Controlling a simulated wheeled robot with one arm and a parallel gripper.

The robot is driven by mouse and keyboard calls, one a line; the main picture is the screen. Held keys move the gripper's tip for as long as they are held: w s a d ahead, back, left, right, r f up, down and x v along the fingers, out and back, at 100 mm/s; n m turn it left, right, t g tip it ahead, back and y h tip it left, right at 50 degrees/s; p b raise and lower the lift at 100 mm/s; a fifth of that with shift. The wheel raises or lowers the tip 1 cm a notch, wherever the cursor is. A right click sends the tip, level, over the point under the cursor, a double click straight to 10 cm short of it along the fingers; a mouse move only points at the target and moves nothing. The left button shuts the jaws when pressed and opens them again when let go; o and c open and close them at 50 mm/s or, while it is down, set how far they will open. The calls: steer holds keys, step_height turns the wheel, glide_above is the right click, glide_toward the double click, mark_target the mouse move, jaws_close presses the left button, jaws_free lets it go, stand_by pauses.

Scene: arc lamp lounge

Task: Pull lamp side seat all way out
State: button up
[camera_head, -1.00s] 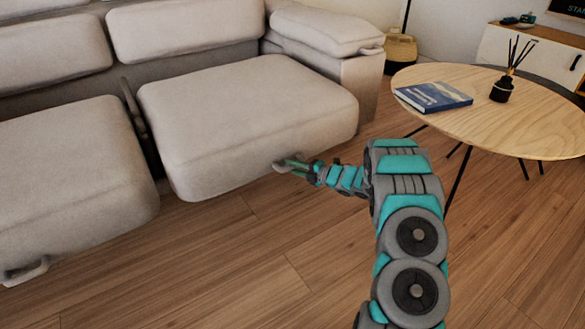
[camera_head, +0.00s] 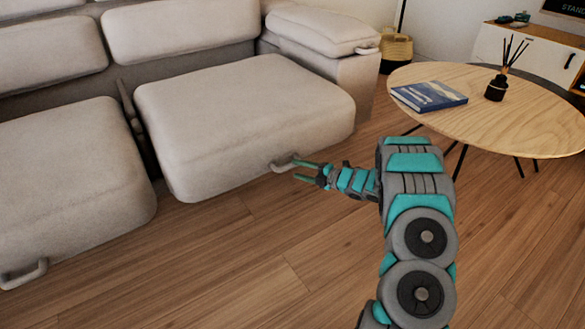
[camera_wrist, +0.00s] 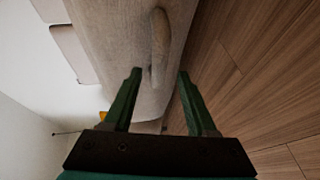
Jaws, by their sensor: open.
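The lamp side seat (camera_head: 245,115) is the right-hand beige sofa seat, nearer the thin pole. It stands forward of its backrest, and its front edge overhangs the floor. A small loop handle (camera_head: 283,166) sits low on its front face; the handle also shows in the wrist view (camera_wrist: 160,45). My gripper (camera_head: 300,171) is open just right of the handle, its fingers pointing at it. In the wrist view my open fingers (camera_wrist: 160,76) straddle the handle's line, with its near end between or just beyond the tips. Nothing is held.
The left seat (camera_head: 65,185) has its own handle (camera_head: 24,274). A round wooden table (camera_head: 520,125) with a book (camera_head: 429,95) and a reed diffuser (camera_head: 497,85) stands at right. The sofa arm (camera_head: 325,35) is behind. The wooden floor (camera_head: 220,265) in front is clear.

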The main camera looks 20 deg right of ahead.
steer(key=shift+v, duration=1.7)
